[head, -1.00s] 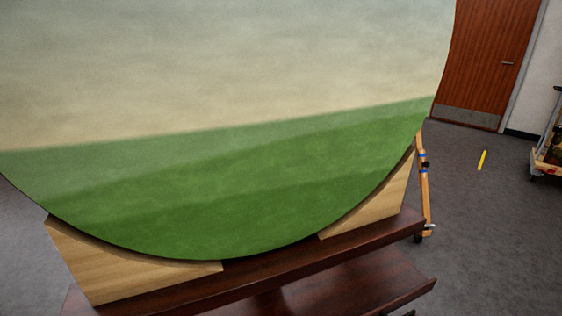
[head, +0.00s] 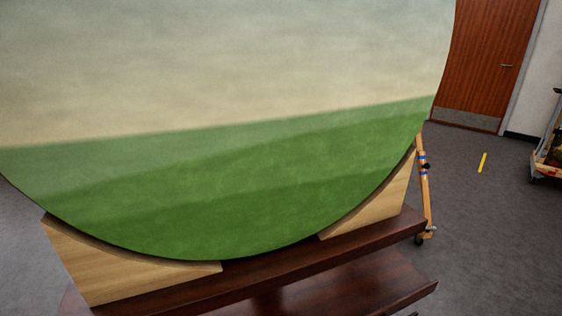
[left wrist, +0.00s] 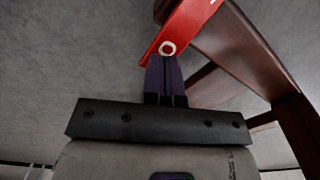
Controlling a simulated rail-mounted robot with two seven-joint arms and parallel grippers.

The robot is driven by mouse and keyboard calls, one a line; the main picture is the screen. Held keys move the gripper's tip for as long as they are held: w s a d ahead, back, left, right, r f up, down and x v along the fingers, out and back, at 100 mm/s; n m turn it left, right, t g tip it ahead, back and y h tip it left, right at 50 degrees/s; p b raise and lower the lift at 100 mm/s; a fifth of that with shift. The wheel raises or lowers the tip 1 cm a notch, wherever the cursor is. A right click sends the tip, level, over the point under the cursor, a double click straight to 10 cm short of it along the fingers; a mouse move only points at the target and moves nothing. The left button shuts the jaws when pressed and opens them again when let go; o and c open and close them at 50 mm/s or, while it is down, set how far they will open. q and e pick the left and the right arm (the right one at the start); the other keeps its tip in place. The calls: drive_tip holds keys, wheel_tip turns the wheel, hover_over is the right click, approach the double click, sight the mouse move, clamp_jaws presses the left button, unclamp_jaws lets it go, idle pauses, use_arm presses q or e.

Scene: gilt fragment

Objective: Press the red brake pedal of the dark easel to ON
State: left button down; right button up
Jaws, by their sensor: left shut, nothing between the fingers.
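The dark easel is red-brown wood, and its ledge (head: 280,270) shows at the bottom of the head view. It bears a large round painting (head: 230,130) on two pale wooden wedges. In the left wrist view the easel's dark beams (left wrist: 240,45) run down the right side. The red brake pedal (left wrist: 188,22) is at the top middle there, with a pale bolt at its lower end and a trace of white marking at the top edge. My left gripper (left wrist: 166,62) is shut and empty, its fingertips at the pedal's lower end. I cannot tell whether they touch. The pedal is hidden in the head view.
A lighter wooden easel (head: 424,190) on casters stands behind at the right. A wheeled cart (head: 546,160) is at the right edge. A yellow strip (head: 482,162) lies on the open grey floor, before a brown door (head: 490,60).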

use_arm(q)
drive_tip(key=shift+f+b, duration=0.6)
drive_tip(key=shift+f, duration=0.25)
idle(0.3)
drive_tip(key=shift+r, duration=0.15)
wheel_tip(320, 180, up, 7)
drive_tip(key=p, duration=0.7)
drive_tip(key=shift+p, duration=0.4)
